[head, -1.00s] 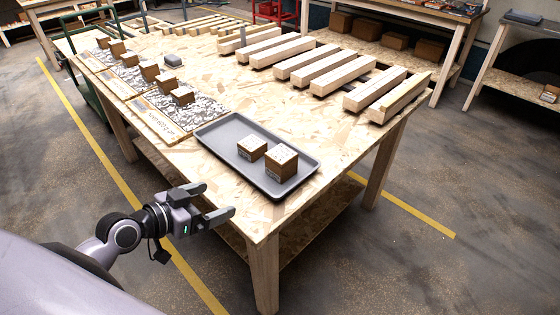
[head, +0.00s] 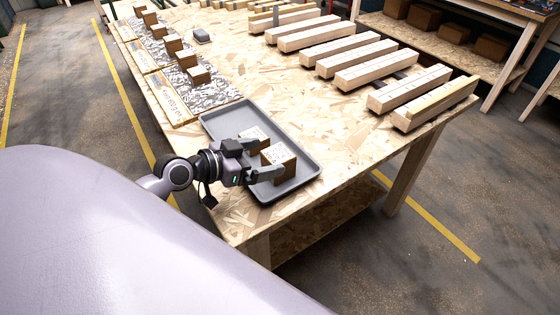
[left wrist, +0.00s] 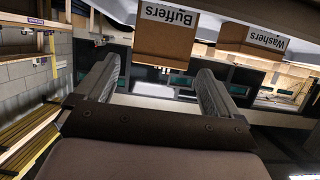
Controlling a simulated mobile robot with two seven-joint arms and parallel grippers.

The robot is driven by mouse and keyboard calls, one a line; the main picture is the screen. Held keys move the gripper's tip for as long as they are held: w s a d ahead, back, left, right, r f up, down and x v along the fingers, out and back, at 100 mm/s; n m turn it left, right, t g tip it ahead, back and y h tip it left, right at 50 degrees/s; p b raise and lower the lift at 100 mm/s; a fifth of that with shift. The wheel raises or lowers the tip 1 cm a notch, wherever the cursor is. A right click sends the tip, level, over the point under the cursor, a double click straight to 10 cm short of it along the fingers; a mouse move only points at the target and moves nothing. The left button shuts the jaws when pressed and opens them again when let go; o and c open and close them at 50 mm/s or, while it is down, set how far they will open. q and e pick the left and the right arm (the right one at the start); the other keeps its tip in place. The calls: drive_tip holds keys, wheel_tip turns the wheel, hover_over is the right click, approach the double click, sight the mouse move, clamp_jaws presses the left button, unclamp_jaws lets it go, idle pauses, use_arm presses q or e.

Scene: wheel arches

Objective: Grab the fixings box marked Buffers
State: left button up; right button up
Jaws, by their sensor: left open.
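The fixings box marked Buffers (left wrist: 166,43) hangs inverted in the left wrist view, its label readable, ahead of the fingers and roughly between them. The box marked Washers (left wrist: 252,45) is to its right there. In the head view the two brown boxes stand on the grey tray (head: 222,120). The nearer one (head: 283,165) appears to be Buffers and the farther one (head: 254,133) Washers; their labels are unreadable there. My left gripper (head: 263,160) is open and empty, over the tray's near left side, close to the boxes, partly covering them. My right gripper is not in view.
The tray lies near the corner of a chipboard table (head: 330,125). Wooden beams (head: 395,70) lie across the back right. The table between is clear.

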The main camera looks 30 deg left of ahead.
sight(273, 156)
use_arm(q)
drive_tip(key=shift+f+p+x, duration=0.15)
drive_tip(key=shift+x, duration=1.15)
drive_tip(key=shift+f+p+x, duration=0.1)
drive_tip(key=shift+p+x, duration=0.05)
drive_tip(key=shift+x, duration=1.15)
drive_tip(key=shift+s, duration=0.1)
drive_tip(key=c, duration=1.1)
drive_tip(key=shift+r, duration=0.1)
drive_tip(key=shift+c, duration=0.7)
drive_tip(key=shift+r, duration=0.1)
